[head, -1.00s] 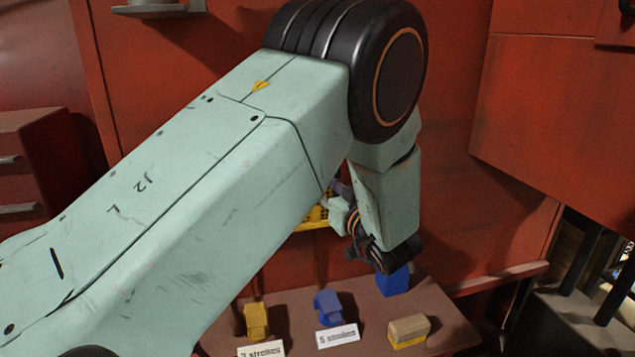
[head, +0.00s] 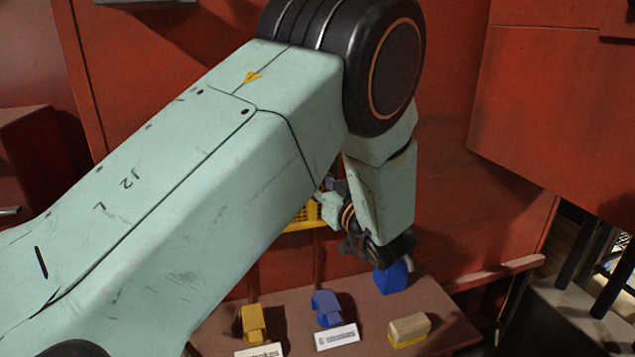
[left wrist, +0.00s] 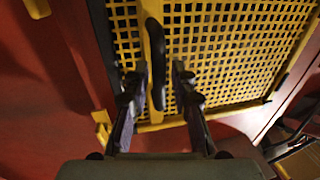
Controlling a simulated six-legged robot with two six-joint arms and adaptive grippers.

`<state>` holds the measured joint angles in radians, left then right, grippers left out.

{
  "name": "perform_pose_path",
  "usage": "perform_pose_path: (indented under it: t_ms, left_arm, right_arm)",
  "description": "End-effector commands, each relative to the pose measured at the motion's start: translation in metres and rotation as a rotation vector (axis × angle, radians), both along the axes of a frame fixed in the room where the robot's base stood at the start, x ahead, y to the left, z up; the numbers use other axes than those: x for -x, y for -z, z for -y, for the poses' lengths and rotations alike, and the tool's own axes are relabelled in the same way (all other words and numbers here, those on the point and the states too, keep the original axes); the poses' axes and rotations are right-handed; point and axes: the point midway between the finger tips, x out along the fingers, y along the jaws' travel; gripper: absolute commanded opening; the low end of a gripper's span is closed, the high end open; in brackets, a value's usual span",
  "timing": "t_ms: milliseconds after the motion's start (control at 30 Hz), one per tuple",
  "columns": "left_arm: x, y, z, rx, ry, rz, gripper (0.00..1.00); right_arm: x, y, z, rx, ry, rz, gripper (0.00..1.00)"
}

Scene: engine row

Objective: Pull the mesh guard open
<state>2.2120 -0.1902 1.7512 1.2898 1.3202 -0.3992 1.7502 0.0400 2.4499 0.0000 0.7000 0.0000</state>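The mesh guard is a yellow square grid in a yellow frame. It fills the upper part of the left wrist view (left wrist: 225,50), and a small piece shows behind my arm in the head view (head: 303,217). A black upright bar handle (left wrist: 154,50) stands on the guard. My left gripper (left wrist: 157,73) is open, with one finger on each side of the handle's lower part and gaps visible on both sides. In the head view my left arm and wrist hide most of the guard and the fingertips. My right gripper is in neither view.
Below my wrist, a brown shelf (head: 285,303) carries a yellow block (head: 252,323), two blue blocks (head: 327,308) (head: 391,278), a tan-topped block (head: 409,329) and white label cards (head: 337,338). A red panel (head: 545,110) stands at the right.

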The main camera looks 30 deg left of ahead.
Motion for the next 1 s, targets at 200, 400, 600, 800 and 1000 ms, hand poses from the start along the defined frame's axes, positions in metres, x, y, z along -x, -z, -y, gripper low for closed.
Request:
perform_pose_path:
  t_ms: [200,400,600,800,1000]
  left_arm:
    - [-0.0002,0.0002,-0.001,0.0,-0.001,0.0,0.04]
    - [-0.0007,0.0007,-0.0018,0.002,0.0,-0.001,0.0]
    - [-0.0007,0.0009,-0.0026,0.003,-0.001,-0.001,0.0]
    - [-0.0007,0.0012,-0.0025,0.002,-0.001,-0.002,0.0]
    - [-0.0005,0.0018,-0.003,0.003,0.004,-0.004,0.0]
  right_arm:
    - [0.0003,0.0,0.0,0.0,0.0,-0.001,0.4]
    - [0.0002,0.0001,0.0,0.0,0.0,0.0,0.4]
    - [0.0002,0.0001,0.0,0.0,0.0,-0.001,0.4]
    - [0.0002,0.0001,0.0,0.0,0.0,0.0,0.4]
    - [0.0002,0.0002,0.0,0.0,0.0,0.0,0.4]
